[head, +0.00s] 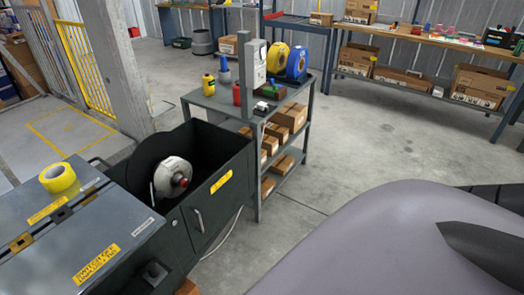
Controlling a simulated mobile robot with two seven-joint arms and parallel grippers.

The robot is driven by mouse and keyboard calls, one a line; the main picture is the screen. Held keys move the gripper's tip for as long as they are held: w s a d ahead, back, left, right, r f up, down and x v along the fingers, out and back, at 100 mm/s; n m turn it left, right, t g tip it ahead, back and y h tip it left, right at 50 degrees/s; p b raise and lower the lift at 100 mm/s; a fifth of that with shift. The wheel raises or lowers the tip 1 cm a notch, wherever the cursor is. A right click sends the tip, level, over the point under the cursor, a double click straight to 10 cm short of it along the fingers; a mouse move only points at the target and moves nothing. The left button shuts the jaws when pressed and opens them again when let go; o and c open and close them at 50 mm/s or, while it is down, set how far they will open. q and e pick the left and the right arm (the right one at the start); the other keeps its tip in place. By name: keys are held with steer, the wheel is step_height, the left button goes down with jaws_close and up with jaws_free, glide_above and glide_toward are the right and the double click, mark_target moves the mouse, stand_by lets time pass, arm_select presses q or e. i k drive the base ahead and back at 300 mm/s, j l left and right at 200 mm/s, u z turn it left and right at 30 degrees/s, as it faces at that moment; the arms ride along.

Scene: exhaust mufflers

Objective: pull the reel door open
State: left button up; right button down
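The reel door looks like the dark front panel (212,207) of an open-topped bin at the lower left in the head view. It has a short pale vertical handle (198,220) and a yellow label at its upper part. The panel appears flush with the bin, so it looks closed. Inside the bin sits a reel (172,177) with a white face and a red and dark hub, beside a large dark disc. Nothing is seen touching the handle.
A grey machine top (60,232) with a yellow tape roll (58,179) adjoins the bin on the left. A shelf cart (262,128) with boxes, bottles and spools stands behind it. A large lavender part of mine fills the lower right. The concrete floor right of the cart is open.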

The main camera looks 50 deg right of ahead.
mark_target(206, 209)
steer(key=z, duration=1.05)
